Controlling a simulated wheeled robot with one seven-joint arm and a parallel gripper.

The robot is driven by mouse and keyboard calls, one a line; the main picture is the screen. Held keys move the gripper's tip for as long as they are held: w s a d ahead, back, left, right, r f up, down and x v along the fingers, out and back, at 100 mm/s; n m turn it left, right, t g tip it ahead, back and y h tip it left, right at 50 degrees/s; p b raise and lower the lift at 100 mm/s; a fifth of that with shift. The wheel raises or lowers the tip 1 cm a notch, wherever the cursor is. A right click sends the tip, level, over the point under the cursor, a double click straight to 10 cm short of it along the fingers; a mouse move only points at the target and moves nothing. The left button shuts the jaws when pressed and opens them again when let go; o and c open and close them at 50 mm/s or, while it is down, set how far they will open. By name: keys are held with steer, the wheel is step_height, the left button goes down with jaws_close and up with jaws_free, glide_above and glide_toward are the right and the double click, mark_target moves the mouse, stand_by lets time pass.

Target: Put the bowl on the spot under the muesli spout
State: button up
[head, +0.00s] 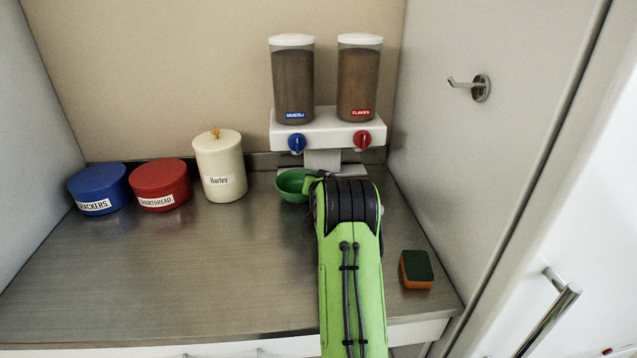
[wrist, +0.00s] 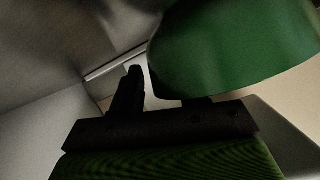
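The green bowl (head: 291,188) is at the back of the counter, below and slightly in front of the muesli dispenser (head: 294,80) with its blue knob (head: 296,143). My arm covers the bowl's right side. I cannot tell whether its base rests on the spot, which is hidden. In the wrist view the bowl (wrist: 235,45) fills the upper right and covers one finger. My gripper (wrist: 162,85) shows its other finger upright to the left, with a gap between the fingers and a light sliver between that finger and the bowl. It looks open, right at the bowl.
The flakes dispenser (head: 358,80) with a red knob stands right of the muesli. A barley jar (head: 219,167), a red shortbread tin (head: 160,185) and a blue crackers tin (head: 98,188) stand left. A sponge (head: 416,270) lies right of my arm. The counter's left front is clear.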

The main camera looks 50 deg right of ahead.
steer(key=shift+r, duration=0.15)
steer(key=v, duration=1.2)
steer(key=s+a+r+n+y, duration=0.2)
steer(key=a+r, duration=0.1)
steer(key=a, duration=0.5)
steer(key=s+a+r+n+g+y, duration=0.1)
steer(key=s+a+r+n+y, duration=0.1)
steer(key=a, duration=0.7)
steer(key=s+a+r+n+y, duration=0.1)
steer(key=a+r+n+y, duration=0.15)
steer(key=a, duration=0.55)
steer(key=s+a+f+n+g+y, duration=0.1)
steer(key=s+a+n, duration=0.1)
steer(key=s+a, duration=0.4)
steer(key=s+a+f+n+g+y, duration=0.1)
steer(key=s+a, duration=0.5)
steer(key=s, duration=0.7)
steer(key=shift+s+a+n+g+p, duration=0.2)
steer(key=shift+s+n+g+p, duration=0.15)
steer(key=shift+n+g, duration=0.55)
steer(key=shift+y, duration=0.25)
